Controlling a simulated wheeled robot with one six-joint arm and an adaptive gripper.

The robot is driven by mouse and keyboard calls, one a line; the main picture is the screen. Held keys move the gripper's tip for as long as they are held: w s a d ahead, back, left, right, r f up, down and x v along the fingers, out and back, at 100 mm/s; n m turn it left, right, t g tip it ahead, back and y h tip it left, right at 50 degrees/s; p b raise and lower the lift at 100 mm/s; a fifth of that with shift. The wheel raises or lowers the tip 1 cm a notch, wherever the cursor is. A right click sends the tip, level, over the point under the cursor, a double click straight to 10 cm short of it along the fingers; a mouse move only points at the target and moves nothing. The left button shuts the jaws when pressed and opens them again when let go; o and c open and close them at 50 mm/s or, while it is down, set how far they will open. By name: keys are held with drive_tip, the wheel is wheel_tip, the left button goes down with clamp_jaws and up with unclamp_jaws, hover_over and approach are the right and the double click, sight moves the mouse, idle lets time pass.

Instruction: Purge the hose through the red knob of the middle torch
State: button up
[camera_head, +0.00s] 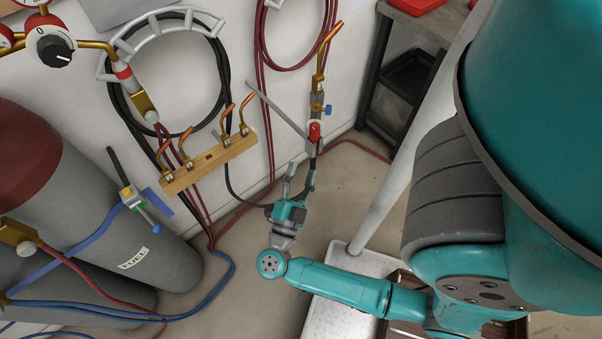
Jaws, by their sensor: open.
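A torch (317,98) with a copper tip stands upright against the wall, right of the picture's middle. It has a blue knob (328,110) on its right side and a red knob (314,131) lower down. A thin grey rod ends by the red knob. My gripper (299,178) is below the red knob in the picture, pointing up towards it. Its fingers are apart with nothing seen between them. The gap in depth to the knob is hard to judge. I cannot tell from this view alone whether this torch is the middle one.
A wooden tip rack (208,165) with several copper tips is left of my gripper. Coiled hoses (268,50) hang on the wall. A dark shelf (405,75) stands at upper right.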

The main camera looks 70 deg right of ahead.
sight(315, 129)
drive_tip(key=shift+d+r+n+t, duration=0.65)
drive_tip(key=shift+d+n+t, duration=0.3)
drive_tip(key=shift+d+n, duration=0.95)
drive_tip(key=shift+d+r+n+t, duration=0.7)
drive_tip(key=shift+d+n+t, duration=0.3)
drive_tip(key=shift+d+n, duration=0.9)
drive_tip(key=shift+d+r+n+t, duration=0.65)
drive_tip(key=shift+d+n+t, duration=0.3)
drive_tip(key=shift+d+n, duration=0.95)
drive_tip(key=shift+w, duration=0.1)
clamp_jaws()
